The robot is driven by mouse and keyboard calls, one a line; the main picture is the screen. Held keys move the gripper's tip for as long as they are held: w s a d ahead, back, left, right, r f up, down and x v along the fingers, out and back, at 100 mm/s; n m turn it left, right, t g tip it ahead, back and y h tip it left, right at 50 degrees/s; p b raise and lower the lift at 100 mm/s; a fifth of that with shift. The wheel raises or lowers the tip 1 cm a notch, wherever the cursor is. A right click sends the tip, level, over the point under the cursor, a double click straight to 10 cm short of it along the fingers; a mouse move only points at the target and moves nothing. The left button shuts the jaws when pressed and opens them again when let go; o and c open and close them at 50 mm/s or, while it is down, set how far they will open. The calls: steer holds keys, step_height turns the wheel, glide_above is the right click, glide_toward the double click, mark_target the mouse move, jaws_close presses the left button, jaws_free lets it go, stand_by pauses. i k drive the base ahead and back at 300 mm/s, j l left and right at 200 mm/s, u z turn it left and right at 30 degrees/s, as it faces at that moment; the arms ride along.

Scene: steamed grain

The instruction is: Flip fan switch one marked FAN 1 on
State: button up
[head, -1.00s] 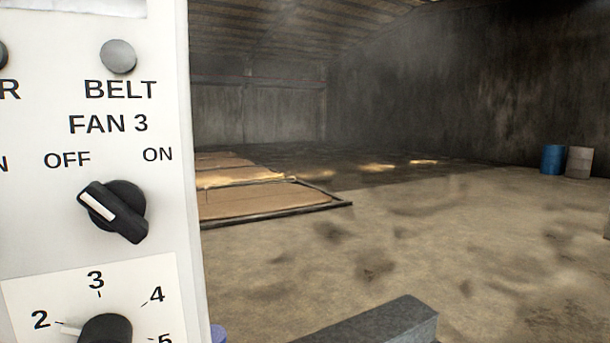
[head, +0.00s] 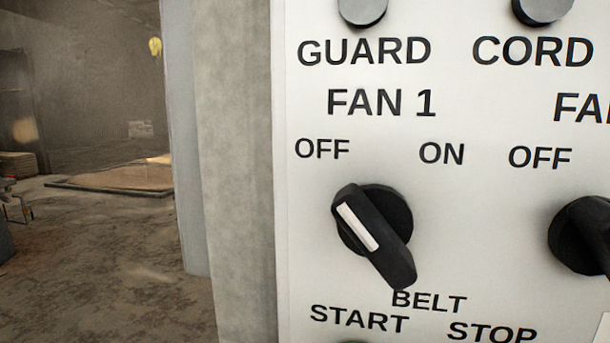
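The FAN 1 switch (head: 374,235) is a black rotary knob with a white pointer bar, on a white control panel (head: 300,235). Its pointer slants up and left, towards the OFF label (head: 322,149). The ON label (head: 441,153) is at the knob's upper right. The FAN 1 lettering (head: 381,103) is above both labels. My gripper is not in view.
A second black knob (head: 582,235) is cut off at the right edge, beside another OFF label. Grey indicators (head: 362,10) marked GUARD and CORD are above. BELT START and STOP labels are below. A grey post (head: 232,180) borders the panel. Open floor (head: 120,250) lies left.

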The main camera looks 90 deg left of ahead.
mark_target(375, 222)
steer(key=k+l+u, duration=0.1)
steer(key=u, duration=1.95)
steer(key=j, duration=1.05)
steer(key=i+j, duration=0.15)
steer(key=j, duration=0.9)
steer(key=z, duration=2.35)
